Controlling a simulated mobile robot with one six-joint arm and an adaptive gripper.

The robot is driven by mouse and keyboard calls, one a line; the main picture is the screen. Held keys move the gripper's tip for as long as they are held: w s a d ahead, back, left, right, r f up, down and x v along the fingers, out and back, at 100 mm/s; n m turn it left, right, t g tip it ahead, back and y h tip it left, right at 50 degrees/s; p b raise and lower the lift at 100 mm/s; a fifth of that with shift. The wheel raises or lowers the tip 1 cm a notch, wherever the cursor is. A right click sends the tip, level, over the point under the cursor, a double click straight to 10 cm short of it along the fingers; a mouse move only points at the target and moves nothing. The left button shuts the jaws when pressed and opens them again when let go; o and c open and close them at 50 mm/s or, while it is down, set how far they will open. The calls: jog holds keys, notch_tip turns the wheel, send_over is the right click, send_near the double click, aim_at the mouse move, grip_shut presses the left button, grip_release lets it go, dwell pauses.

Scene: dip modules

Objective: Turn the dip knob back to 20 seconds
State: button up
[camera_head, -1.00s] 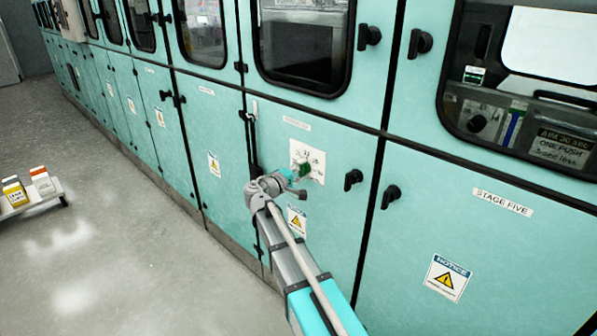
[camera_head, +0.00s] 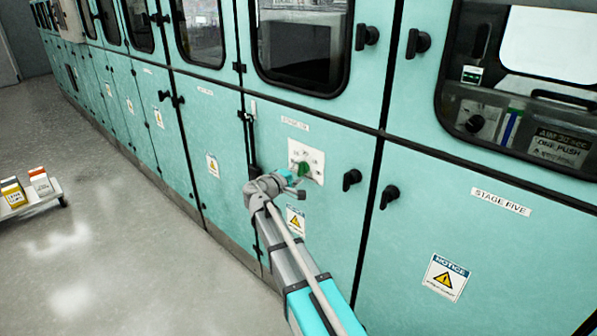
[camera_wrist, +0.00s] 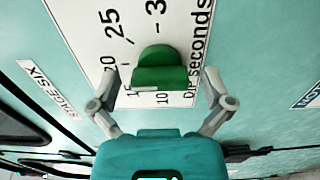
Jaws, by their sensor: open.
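The green dip knob (camera_wrist: 165,68) sits on a white dial plate (camera_wrist: 190,25) marked "DIP seconds". In the wrist view I can read 25, 10 and parts of other numbers around it. A small pale mark on the knob's edge lies near the 10 and 15. My gripper (camera_wrist: 161,78) is open, with one finger on each side of the knob and a visible gap on both sides. In the head view the knob (camera_head: 303,169) and plate (camera_head: 318,158) are just beyond my gripper (camera_head: 296,180).
The plate is on a teal cabinet door (camera_head: 335,215) with black latches (camera_head: 352,179) to its right. A warning sticker (camera_head: 296,221) is below. A label reading STAGE SIX (camera_wrist: 47,88) shows in the wrist view. A low cart (camera_head: 35,198) stands on the open floor at left.

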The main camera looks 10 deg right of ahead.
jog(key=shift+s+a, duration=0.1)
jog(key=v, duration=1.1)
jog(key=shift+s+a, duration=0.2)
jog(key=shift+a, duration=0.1)
jog(key=s+d+f+m+g+y, duration=0.5)
jog(key=s+d+f+g+y, duration=0.3)
jog(key=s+d+f, duration=0.45)
jog(key=s+a+f+m+g+y, duration=0.25)
jog(key=s+f+y, duration=0.35)
jog(key=s, duration=0.4)
notch_tip(320, 180, up, 22)
jog(key=p, duration=2.2)
jog(key=shift+w+a+y, duration=0.25)
jog(key=shift+a+y, duration=0.05)
jog(key=shift+a, duration=0.2)
